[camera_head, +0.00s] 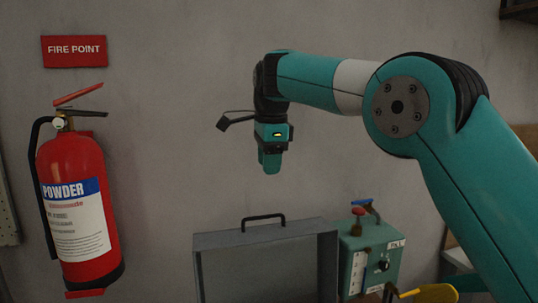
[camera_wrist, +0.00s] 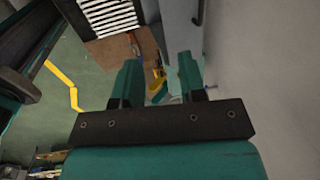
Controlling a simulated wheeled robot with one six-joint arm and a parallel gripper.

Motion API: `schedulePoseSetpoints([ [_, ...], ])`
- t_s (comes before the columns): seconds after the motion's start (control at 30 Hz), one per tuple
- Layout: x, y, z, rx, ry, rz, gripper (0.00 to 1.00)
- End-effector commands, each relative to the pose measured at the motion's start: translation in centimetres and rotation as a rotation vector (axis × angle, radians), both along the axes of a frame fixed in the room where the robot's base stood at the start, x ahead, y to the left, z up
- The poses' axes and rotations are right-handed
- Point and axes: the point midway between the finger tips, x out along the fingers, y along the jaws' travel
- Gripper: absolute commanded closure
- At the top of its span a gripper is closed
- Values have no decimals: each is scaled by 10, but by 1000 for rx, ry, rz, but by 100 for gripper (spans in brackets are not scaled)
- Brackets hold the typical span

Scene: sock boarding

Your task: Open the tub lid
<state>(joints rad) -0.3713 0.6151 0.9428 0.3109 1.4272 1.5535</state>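The tub appears in the head view as a grey box-like shape with a raised, rimmed grey lid panel (camera_head: 270,262) standing upright. A dark handle (camera_head: 263,219) is on the panel's top edge. The lower part of the tub is cut off by the frame. In the wrist view a grey panel (camera_wrist: 179,28) shows beyond the fingers, with a dark handle-like piece (camera_wrist: 198,12) at its right edge. My gripper (camera_head: 270,163) hangs fingers-down above the handle, clear of it. In the wrist view its two teal fingers (camera_wrist: 158,72) stand apart with nothing between them.
A green control box (camera_head: 372,258) with a red knob stands right of the panel, with a yellow object (camera_head: 430,293) in front. A fire extinguisher (camera_head: 76,205) hangs on the left wall. The wrist view shows a brown board (camera_wrist: 110,50) and a yellow floor line (camera_wrist: 62,80).

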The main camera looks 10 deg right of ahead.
Motion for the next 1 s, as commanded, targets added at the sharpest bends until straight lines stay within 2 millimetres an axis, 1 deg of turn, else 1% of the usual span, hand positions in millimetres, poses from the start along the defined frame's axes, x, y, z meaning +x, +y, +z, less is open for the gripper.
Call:
schedulePoseSetpoints([
  [0.03,-1,0,7,0,0,0,62],
  [0.1,-1,0,10,1,0,1,62],
  [0.47,-2,0,10,-1,0,4,62],
  [0.57,-8,-3,7,-14,0,61,62],
  [0.63,-18,-8,2,-34,-3,163,62],
  [0.67,-24,-11,-1,-45,-5,225,62],
  [0.77,-54,-21,-16,-82,-9,488,62],
  [0.8,-69,-25,-24,-93,-12,606,62],
  [0.87,-94,-29,-37,-104,-19,786,62],
  [0.9,-112,-32,-46,-107,-26,907,62],
  [0.97,-141,-34,-62,-106,-38,1083,62],
  [1.0,-161,-36,-74,-100,-50,1198,62],
])
